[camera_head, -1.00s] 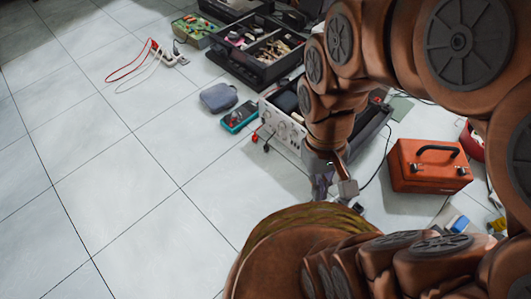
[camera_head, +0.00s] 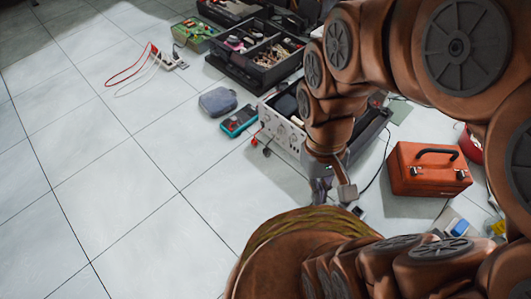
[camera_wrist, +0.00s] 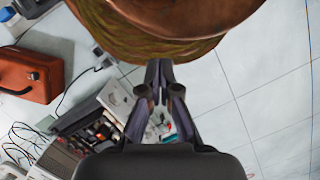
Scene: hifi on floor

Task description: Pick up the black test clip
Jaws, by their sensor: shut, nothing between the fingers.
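A small black clip (camera_head: 267,152) lies on the floor tiles in the head view, just in front of the white-fronted instrument (camera_head: 275,122). A red clip (camera_head: 255,139) lies beside it. My gripper (camera_head: 320,197) hangs to the right of the black clip and apart from it, partly behind my own arm. In the wrist view my gripper (camera_wrist: 158,66) shows its two fingers together with nothing between them. I cannot make out the black clip clearly in the wrist view.
An orange toolbox (camera_head: 430,180) stands to the right, with a dark cable on its left. A blue-green meter (camera_head: 239,119) and a grey pouch (camera_head: 217,101) lie left of the instrument. A black open tool case (camera_head: 262,70) is behind.

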